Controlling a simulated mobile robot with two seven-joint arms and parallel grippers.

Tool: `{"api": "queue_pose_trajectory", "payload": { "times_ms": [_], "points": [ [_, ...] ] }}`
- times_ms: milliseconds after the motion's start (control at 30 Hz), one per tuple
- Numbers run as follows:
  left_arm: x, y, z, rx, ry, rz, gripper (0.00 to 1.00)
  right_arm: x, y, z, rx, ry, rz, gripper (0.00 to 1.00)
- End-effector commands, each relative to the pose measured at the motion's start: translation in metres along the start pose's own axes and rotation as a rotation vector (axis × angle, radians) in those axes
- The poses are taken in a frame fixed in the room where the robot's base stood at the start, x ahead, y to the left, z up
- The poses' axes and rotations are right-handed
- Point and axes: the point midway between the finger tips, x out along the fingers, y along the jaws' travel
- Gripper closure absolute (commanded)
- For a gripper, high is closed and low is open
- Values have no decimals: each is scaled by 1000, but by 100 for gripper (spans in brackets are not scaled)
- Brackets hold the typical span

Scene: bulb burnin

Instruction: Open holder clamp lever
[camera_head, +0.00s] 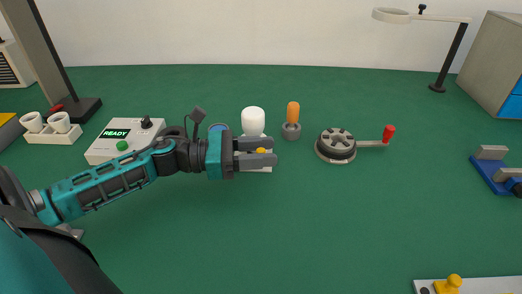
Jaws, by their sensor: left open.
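My left gripper (258,151) reaches in from the left, and its two fingers are open, one above the other in the picture. A small orange-yellow knob (261,150) shows between the fingers; it looks like the end of the holder's clamp lever. I cannot tell whether the fingers touch it. A white bulb (253,121) stands upright just behind the gripper. My right gripper is not in view.
A white box (105,148) with a READY display stands left of the gripper. An orange-handled tool (293,112) in a grey socket and a round grey fixture (335,147) with a red-tipped crank stand to the right. The green mat (300,230) is clear in front.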

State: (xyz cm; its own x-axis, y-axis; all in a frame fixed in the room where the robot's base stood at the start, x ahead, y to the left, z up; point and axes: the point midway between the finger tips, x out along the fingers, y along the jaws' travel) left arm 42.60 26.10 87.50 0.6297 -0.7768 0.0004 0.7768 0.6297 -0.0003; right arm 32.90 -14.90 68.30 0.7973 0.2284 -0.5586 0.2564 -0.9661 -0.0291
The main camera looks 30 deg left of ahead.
Motion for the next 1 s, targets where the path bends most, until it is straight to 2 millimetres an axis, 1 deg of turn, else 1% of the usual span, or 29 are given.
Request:
{"api": "queue_pose_trajectory", "payload": {
  "times_ms": [267, 700, 1000],
  "points": [
    [1, 0, 0, 0, 1, 0, 58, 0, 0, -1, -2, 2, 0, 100],
    [1, 0, 0, 0, 1, -1, 100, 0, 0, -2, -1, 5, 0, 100],
    [2, 0, 1, 0, 0, 22, 100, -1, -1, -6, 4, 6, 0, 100]
  ]
}}
